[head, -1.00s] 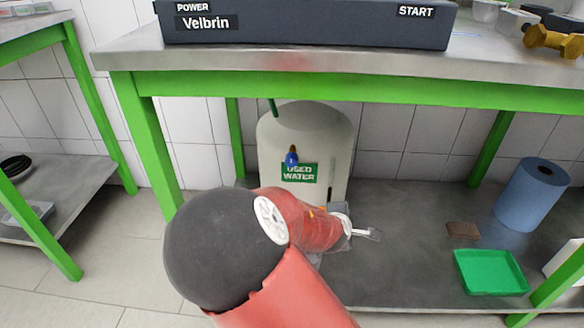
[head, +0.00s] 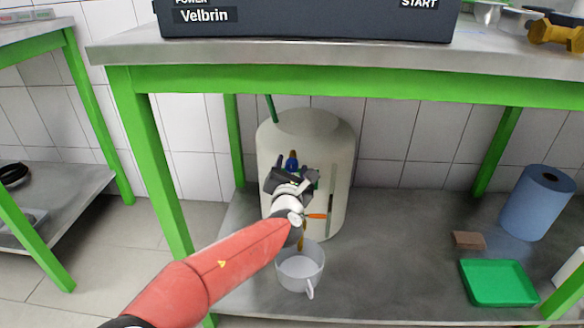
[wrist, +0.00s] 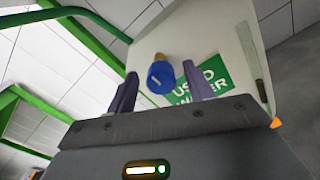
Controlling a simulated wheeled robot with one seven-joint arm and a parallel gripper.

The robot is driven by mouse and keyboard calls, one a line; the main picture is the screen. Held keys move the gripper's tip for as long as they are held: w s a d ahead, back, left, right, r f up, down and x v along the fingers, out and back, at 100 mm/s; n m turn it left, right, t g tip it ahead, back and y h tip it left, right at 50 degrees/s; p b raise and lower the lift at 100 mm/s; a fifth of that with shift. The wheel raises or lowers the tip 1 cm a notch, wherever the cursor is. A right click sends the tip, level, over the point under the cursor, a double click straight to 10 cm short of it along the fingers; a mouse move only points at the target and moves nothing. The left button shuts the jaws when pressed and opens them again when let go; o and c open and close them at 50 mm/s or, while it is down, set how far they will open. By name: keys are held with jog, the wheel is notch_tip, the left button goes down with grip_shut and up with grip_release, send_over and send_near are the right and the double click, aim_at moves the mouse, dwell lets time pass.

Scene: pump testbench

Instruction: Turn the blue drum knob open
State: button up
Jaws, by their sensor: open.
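The blue knob (head: 292,157) sits on a brass stem on the front of the pale drum (head: 337,160) under the bench. In the wrist view the blue knob (wrist: 160,77) shows between and beyond my two dark fingers, left of the green "USED WATER" label (wrist: 198,86). My gripper (head: 292,170) is in front of the drum, just below the knob, with its fingers apart and empty. In the wrist view my gripper (wrist: 160,88) has a finger on each side of the knob. I cannot tell whether either finger touches it.
A white cup (head: 300,268) stands on the lower shelf (head: 380,270) in front of the drum. A green tray (head: 497,282), brown block (head: 468,239) and blue roll (head: 537,203) are to the right. The green bench frame (head: 330,80) runs above.

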jog(key=shift+w, duration=0.6)
jog(key=c, duration=1)
